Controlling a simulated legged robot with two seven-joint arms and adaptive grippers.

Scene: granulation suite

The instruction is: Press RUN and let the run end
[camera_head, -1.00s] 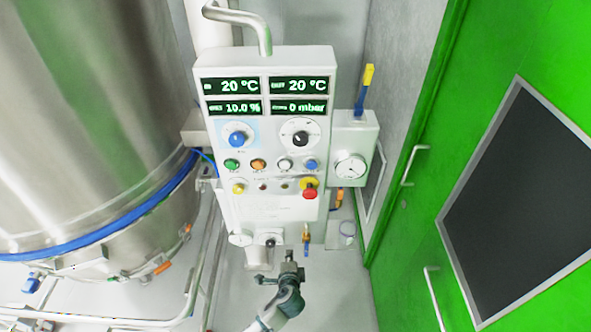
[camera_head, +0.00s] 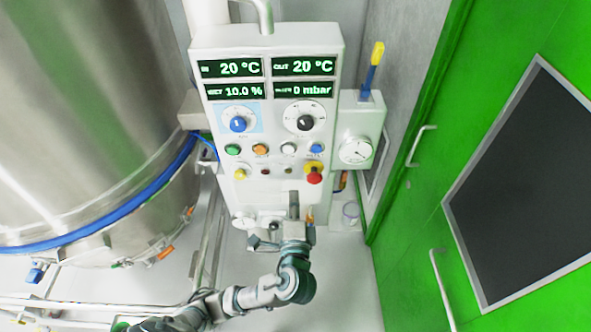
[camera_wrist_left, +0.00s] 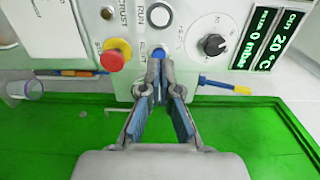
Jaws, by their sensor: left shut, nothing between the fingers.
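The control panel (camera_head: 265,225) faces me. It has a row with a green button (camera_head: 232,149), an orange button (camera_head: 261,150), a white button (camera_head: 289,149) and a blue button (camera_head: 316,148). In the left wrist view, lettering beside the white button (camera_wrist_left: 159,14) seems to read RUN. My left gripper (camera_head: 293,205) is shut and empty, below the button rows in the head view. In the left wrist view its tips (camera_wrist_left: 157,72) overlap the edge of the blue button (camera_wrist_left: 157,52); contact cannot be told. The displays (camera_head: 268,79) read 20 °C, 20 °C, 10.0 % and 0 mbar.
A red stop button (camera_head: 314,176) sits below the blue one; it also shows left of my fingertips in the wrist view (camera_wrist_left: 113,55). A blue knob (camera_head: 238,124) and a black knob (camera_head: 304,122) sit above the row. A steel vessel (camera_head: 80,110) stands left, a green door (camera_head: 425,200) right.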

